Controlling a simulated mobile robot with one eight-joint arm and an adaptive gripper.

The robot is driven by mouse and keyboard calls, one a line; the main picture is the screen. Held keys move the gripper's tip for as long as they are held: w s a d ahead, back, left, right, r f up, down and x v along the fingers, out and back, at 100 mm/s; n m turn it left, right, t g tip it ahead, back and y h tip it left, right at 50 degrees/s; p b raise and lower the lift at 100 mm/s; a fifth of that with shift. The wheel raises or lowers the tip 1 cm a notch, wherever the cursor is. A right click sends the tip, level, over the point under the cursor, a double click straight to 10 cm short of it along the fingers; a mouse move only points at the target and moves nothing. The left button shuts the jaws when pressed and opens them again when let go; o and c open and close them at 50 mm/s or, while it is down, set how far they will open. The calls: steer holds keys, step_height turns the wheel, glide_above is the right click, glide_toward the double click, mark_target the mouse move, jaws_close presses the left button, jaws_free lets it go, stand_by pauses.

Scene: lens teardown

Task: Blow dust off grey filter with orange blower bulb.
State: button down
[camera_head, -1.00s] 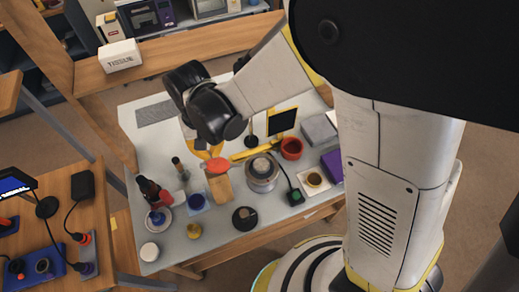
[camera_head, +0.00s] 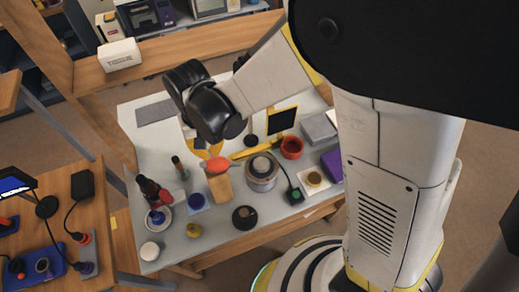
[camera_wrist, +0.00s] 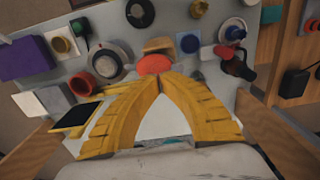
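The orange blower bulb (camera_head: 218,164) is at my gripper's fingertips, close to the top of a wooden block (camera_head: 220,187). My gripper (camera_wrist: 158,77) has its yellow fingers drawn together at the tips, against the near side of the bulb (camera_wrist: 154,63). It looks shut on the bulb; the contact itself is partly hidden by the fingers. I cannot tell whether the bulb is clear of the block. A round metal can (camera_head: 262,178) with a grey disc-like top (camera_head: 261,166) stands to the right; I cannot tell if this is the grey filter.
A red bowl (camera_head: 292,147), a black-faced yellow panel (camera_head: 282,121) and a purple box (camera_head: 333,164) are at the right. The bench's (camera_head: 250,237) front edge is largely bare.

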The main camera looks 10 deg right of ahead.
mark_target(212, 160)
steer(key=shift+f+b, duration=2.25)
steer(key=shift+f, duration=0.1)
steer(key=shift+r, duration=0.2)
steer(key=shift+r+p, duration=1.65)
steer(key=shift+r, duration=0.5)
steer(key=shift+r+p, duration=1.75)
steer(key=shift+r, duration=0.8)
steer(key=shift+d, duration=0.1)
